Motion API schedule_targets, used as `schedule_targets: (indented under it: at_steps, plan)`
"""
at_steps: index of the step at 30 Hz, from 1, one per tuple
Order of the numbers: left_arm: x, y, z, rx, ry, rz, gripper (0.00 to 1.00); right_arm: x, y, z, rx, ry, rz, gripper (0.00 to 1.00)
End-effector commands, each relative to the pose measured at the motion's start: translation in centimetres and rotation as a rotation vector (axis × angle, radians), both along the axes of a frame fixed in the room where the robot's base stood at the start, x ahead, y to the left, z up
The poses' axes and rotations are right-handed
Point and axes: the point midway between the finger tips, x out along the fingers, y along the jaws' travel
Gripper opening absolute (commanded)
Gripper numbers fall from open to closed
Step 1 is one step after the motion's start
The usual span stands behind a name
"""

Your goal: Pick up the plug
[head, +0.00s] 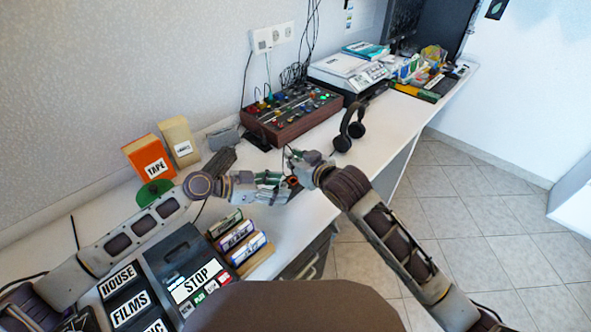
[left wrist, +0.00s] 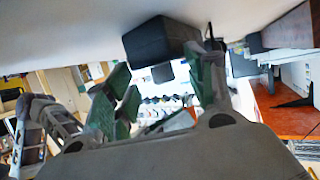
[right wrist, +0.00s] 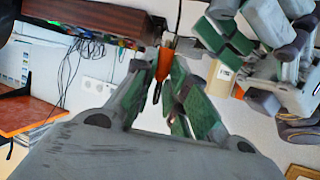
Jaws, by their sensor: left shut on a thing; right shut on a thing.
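An orange plug (right wrist: 165,62) with a dark tip is between the fingertips of my right gripper (right wrist: 157,72), which is shut on it. In the head view my right gripper (head: 298,168) is above the desk's front part, close to my left gripper (head: 284,187), with a small orange-red spot between them. In the left wrist view my left gripper (left wrist: 165,62) has its fingers apart on either side of a black block (left wrist: 160,40) and appears shut on it. In the head view the fingers mostly hide that block.
A wooden mixer box (head: 293,117) with coloured knobs stands behind the grippers. Headphones (head: 350,128) are at the right. A disc holder (head: 240,245), a black case (head: 180,255) and an orange tape box (head: 149,158) are at the left.

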Motion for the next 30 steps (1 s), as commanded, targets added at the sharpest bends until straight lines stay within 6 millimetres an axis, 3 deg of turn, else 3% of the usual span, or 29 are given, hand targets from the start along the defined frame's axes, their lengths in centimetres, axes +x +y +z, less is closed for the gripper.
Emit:
schedule_targets:
  at_steps: [3,9,24,25,30]
  plan:
    - [0.0,0.0,-0.1,0.002,0.001,-0.001,0.24,0.0,0.0,1.7,0.002,-0.002,0.001,0.0]
    - [0.0,0.0,-0.1,0.001,0.002,-0.001,0.24,0.0,0.0,3.2,-0.001,0.0,0.0,0.0]
    - [0.0,0.0,-0.1,0.001,0.002,-0.001,0.24,0.0,0.0,3.4,0.0,0.001,0.0,0.0]
    - [0.0,0.0,-0.1,0.001,0.002,-0.001,0.57,0.0,0.0,3.4,0.0,0.001,0.0,0.0]
    - [0.0,0.0,-0.1,0.002,0.001,0.0,0.79,0.0,0.0,3.4,0.0,0.001,0.0,0.0]
